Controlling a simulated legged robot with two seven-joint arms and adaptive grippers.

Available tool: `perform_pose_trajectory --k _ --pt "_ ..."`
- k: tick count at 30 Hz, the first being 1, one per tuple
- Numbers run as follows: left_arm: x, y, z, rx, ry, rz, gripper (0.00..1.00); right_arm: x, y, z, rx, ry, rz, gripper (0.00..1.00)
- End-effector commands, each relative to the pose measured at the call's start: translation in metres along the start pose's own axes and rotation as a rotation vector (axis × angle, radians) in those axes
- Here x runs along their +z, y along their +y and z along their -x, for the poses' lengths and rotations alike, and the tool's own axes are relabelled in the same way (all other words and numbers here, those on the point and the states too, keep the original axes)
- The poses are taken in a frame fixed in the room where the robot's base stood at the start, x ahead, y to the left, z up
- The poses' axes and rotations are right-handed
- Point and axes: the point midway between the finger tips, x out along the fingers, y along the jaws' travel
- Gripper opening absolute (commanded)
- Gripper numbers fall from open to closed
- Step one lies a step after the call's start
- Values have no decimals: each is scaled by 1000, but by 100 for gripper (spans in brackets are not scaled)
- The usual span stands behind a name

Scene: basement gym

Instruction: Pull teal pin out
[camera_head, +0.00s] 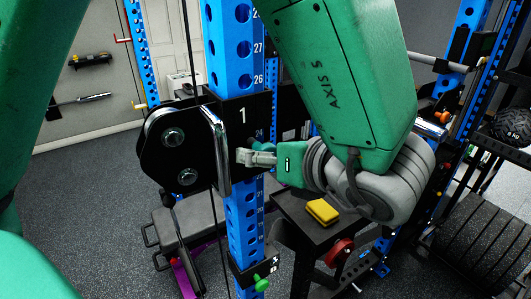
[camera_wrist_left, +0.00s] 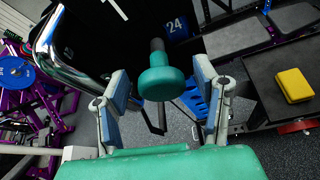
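The teal pin (camera_wrist_left: 161,82) has a round teal knob on a dark shaft and sticks out of the black carriage (camera_head: 178,150) on the blue upright. In the head view its knob (camera_head: 270,144) shows only in part, behind my gripper. My left gripper (camera_head: 256,157) is beside the carriage, fingers toward it. In the left wrist view the left gripper (camera_wrist_left: 161,85) is open, one finger on each side of the knob, with visible gaps. Whether the knob lies fully between the fingertips cannot be told. My right gripper is not in view.
A chrome handle (camera_head: 216,150) stands on the carriage close to the gripper. A lower green knob (camera_head: 262,284) is on the blue upright (camera_head: 236,50). A yellow block (camera_head: 322,211) lies on a black platform (camera_head: 300,222) to the right. Black plates (camera_head: 485,235) stand far right.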

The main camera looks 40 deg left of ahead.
Motion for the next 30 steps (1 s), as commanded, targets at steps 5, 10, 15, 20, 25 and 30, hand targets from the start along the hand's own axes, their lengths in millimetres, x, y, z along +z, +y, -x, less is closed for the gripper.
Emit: perform_pose_trajectory --k 5,10,15,20,25,30 --pt "0 0 10 -1 -4 1 56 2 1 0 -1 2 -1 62" --pt "1 0 38 -5 -2 3 56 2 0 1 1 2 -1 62" --pt "1 1 73 -4 1 4 56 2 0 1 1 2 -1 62" --pt "2 1 97 -5 -1 4 56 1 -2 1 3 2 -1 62" --pt "1 2 111 -5 -1 4 56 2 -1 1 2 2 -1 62" --pt "1 1 114 -4 -2 3 56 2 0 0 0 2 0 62"
